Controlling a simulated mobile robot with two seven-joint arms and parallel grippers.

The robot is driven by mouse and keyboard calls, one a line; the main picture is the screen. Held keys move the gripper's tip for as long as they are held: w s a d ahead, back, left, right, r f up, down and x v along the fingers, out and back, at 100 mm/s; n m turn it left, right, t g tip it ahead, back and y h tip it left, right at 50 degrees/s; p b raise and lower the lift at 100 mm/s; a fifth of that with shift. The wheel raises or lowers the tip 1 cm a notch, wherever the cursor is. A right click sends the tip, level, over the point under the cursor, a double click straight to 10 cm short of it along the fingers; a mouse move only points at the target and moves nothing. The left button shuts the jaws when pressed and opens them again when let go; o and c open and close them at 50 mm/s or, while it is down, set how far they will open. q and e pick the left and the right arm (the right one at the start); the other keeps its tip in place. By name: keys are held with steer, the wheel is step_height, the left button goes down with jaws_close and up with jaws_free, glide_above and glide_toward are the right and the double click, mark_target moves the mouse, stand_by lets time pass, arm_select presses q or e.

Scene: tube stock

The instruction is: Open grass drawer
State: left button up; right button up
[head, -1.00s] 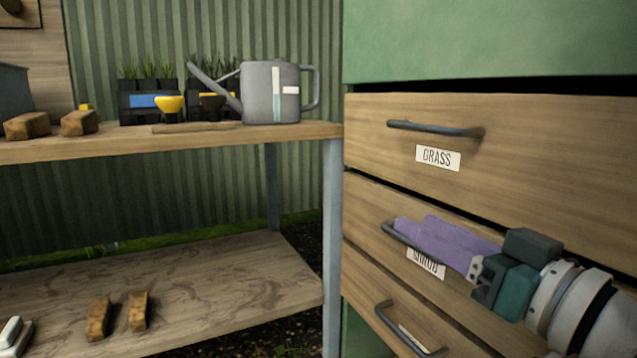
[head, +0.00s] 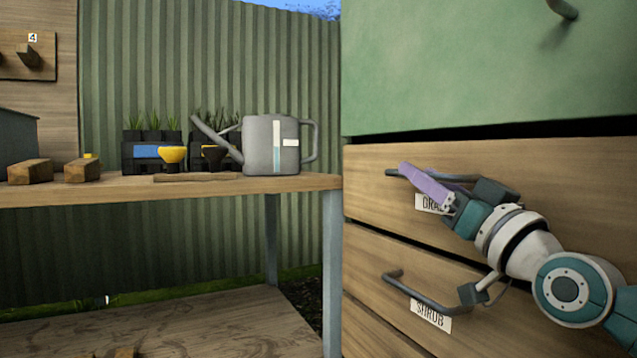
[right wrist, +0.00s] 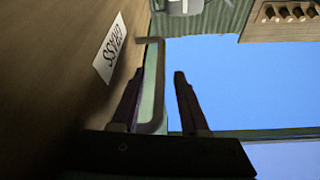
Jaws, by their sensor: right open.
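The grass drawer (head: 575,190) has a wooden front and looks shut, with a dark gap along its top edge. Its dark bar handle (head: 391,173) is partly covered by my right gripper in the head view. My right gripper (head: 408,168) is open, with purple fingers, and is at the handle. In the right wrist view the two fingers (right wrist: 159,76) stand on either side of the handle bar (right wrist: 159,60), with a clear gap on the right finger's side. The GRASS label (right wrist: 110,48) is readable there; my gripper hides part of it in the head view. My left gripper is out of view.
The shrub drawer (head: 540,310) with its own handle (head: 418,294) lies just below, under my right wrist. A green cabinet panel (head: 450,70) is above. To the left, a wooden shelf (head: 90,190) carries a watering can (head: 270,150), seedling trays and wooden blocks.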

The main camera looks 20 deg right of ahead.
steer(key=shift+w+r, duration=0.15)
steer(key=shift+w, duration=0.2)
steer(key=shift+c, duration=0.3)
jaws_close()
stand_by(1.0)
